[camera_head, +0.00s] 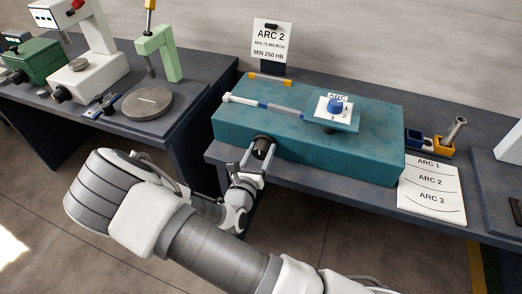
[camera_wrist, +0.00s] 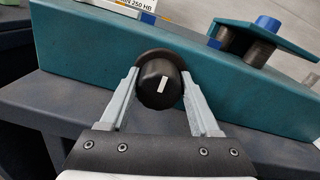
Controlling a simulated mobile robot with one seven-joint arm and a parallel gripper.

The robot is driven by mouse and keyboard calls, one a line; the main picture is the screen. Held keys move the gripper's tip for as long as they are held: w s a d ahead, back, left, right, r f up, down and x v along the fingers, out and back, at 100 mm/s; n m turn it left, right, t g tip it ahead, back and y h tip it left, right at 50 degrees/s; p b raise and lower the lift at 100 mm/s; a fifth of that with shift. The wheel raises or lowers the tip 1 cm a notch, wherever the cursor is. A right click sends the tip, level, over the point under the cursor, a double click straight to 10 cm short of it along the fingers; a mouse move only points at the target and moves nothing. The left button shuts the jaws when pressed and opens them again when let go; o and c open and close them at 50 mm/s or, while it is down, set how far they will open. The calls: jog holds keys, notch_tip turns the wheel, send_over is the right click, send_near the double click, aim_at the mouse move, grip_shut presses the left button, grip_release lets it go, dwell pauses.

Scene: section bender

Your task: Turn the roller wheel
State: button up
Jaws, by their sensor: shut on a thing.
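The roller wheel is a black round knob (camera_head: 262,146) on the front side of the teal section bender (camera_head: 360,160), near its left end. In the wrist view the knob (camera_wrist: 159,84) faces me and its white mark stands nearly upright, tilted slightly right. My gripper (camera_head: 256,160) reaches the knob from the front. In the wrist view its two grey fingers (camera_wrist: 160,95) lie on the left and right of the knob, shut on it. The fingertips' contact at the knob's back is partly hidden.
On the bender's top are a blue knob (camera_head: 335,105) on a dial plate and a pale rod with a blue section (camera_head: 262,104). An "ARC 2" sign (camera_head: 270,40) stands behind. An arc sheet (camera_head: 431,190) and small bins (camera_head: 443,143) are right. Another bench with machines is left.

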jog(key=shift+c, duration=1.4)
jog(key=shift+m, duration=0.3)
jog(key=m+b, duration=0.1)
jog(key=m, duration=0.4)
jog(key=shift+d+f, duration=0.1)
jog(key=m+b, duration=0.3)
jog(key=m, duration=0.3)
jog(key=shift+f+b, duration=0.2)
jog(key=shift+b, duration=0.1)
jog(key=m+b, duration=0.4)
jog(key=b, duration=0.1)
jog(key=m+b, duration=0.2)
jog(key=shift+d+f+h, duration=0.1)
jog(key=shift+f+h, duration=0.15)
jog(key=shift+h, duration=0.05)
jog(key=m+b, duration=0.3)
jog(key=b, duration=0.1)
jog(key=shift+b, duration=0.3)
jog(key=shift+r+m+b, duration=0.15)
jog(key=shift+m+b, duration=0.65)
jog(key=shift+b, duration=0.05)
jog(key=shift+r, duration=0.1)
